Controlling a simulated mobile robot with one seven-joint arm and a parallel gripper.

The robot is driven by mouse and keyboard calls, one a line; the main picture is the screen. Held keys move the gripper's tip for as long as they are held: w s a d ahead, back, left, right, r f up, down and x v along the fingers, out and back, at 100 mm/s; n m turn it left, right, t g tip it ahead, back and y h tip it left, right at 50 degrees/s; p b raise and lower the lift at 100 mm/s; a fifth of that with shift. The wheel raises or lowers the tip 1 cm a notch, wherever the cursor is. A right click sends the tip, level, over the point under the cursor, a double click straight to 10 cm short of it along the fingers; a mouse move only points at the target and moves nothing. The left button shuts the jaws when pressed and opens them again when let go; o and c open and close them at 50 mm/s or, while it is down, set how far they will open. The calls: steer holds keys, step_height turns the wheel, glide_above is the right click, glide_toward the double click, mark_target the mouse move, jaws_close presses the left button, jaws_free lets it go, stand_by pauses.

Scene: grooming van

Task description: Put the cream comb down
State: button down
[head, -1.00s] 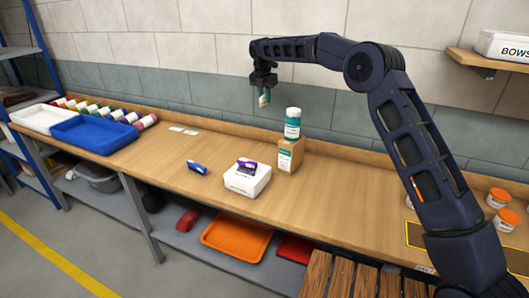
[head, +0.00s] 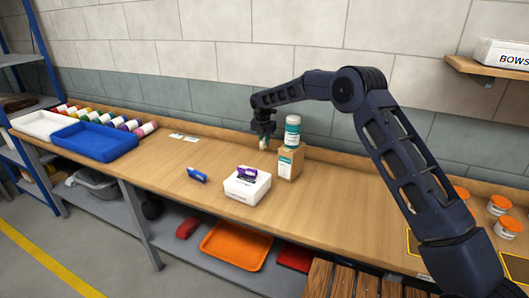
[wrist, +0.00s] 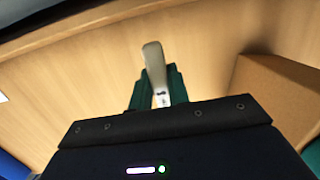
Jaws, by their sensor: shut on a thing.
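The cream comb (wrist: 154,65) is a pale, narrow, rounded piece that sticks out from between the green fingers of my gripper (wrist: 157,90) in the wrist view. My gripper is shut on it. In the head view my gripper (head: 263,138) points down low over the back of the wooden workbench (head: 335,215), just left of a brown box. The comb is small there and mostly covered by the fingers. I cannot tell whether its lower end touches the bench.
A white bottle with a teal label (head: 292,131) stands on the brown box (head: 290,163), close right of my gripper. A white box (head: 246,188) with a purple item (head: 247,171) on top and a blue item (head: 197,175) are nearer the front. Bare bench lies left of my gripper.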

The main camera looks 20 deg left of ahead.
mark_target(264, 139)
steer(key=shift+f, duration=3)
steer(key=shift+f, duration=0.15)
steer(key=c, duration=1.3)
jaws_free()
steer(key=shift+c, duration=0.2)
steer(key=r, duration=0.4)
steer(key=s+r, duration=0.1)
steer(key=r, duration=0.7)
steer(key=shift+s, duration=0.4)
steer(key=shift+r, duration=0.1)
